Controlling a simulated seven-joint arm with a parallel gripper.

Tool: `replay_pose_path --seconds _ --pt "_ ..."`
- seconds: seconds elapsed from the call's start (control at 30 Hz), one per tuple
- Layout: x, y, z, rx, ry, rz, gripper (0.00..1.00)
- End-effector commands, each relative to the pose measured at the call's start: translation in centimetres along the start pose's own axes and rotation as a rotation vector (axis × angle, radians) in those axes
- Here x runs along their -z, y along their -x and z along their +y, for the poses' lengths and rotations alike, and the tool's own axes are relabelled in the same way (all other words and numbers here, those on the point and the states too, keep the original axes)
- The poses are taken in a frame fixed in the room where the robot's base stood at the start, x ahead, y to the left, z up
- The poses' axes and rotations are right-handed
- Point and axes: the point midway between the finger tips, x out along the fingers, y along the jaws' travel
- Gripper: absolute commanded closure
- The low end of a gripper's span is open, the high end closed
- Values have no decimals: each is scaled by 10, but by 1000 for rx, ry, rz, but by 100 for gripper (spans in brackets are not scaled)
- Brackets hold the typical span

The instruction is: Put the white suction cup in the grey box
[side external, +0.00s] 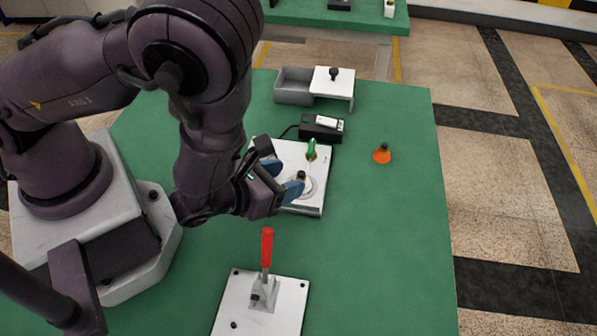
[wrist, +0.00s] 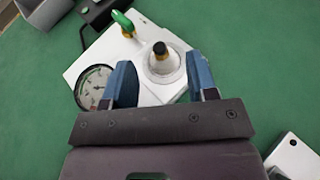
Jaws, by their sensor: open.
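The white suction cup (side external: 305,190), with a dark top and a brass-coloured neck, stands upright on a white plate (side external: 316,208). It also shows in the wrist view (wrist: 165,68), between my fingers. My gripper (side external: 290,174) is open, with one blue finger on each side of the cup; I cannot tell whether either touches it. The gripper also shows in the wrist view (wrist: 160,62). The grey box (side external: 292,98) stands open at the back of the green table, and a corner of it shows in the wrist view (wrist: 42,12).
The plate carries a green-handled valve (side external: 311,150) and a gauge (wrist: 94,87). A black device (side external: 321,130) lies behind it. A white stand with a black knob (side external: 340,88) adjoins the box. An orange cup (side external: 382,155) is at right, a red-handled clamp (side external: 267,248) in front.

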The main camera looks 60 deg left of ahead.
Motion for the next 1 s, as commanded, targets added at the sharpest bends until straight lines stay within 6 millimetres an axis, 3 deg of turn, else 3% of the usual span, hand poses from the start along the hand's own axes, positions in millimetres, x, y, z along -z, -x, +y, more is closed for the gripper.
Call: replay_pose_path --seconds 0.27,0.37,0.47,0.6,0.73,0.87,1.0 --pt "-8 9 3 -29 25 -19 47" --pt "-36 6 16 -136 114 -80 47" --pt "-78 8 44 -331 278 -167 47" --pt "-128 30 98 -661 587 -265 47" --pt "-152 63 138 -939 913 -305 47" --pt "-161 100 161 -1162 1281 -300 47" --pt "-167 135 163 -1311 1719 -249 47"
